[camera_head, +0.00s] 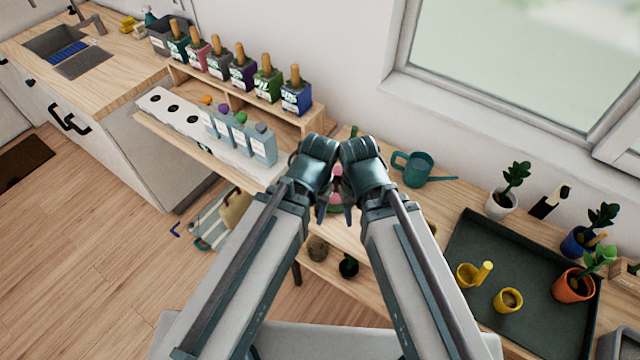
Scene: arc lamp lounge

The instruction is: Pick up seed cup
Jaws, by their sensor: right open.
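A small yellow cup (508,300) with brown contents stands upright on the dark tray (480,235) at the right; it looks like the seed cup. Another yellow container (467,276) with a raised yellow piece at its side stands just left of it. My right gripper (348,208) points down over the middle of the bench, well left of the tray, apart from both cups and empty as far as I see. My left gripper (322,208) is close beside it, mostly hidden behind its own wrist, so its jaws do not show clearly.
A white pot (500,206) and a teal watering can (418,170) stand along the wall. Several bottles (295,98) line the shelf at the upper left.

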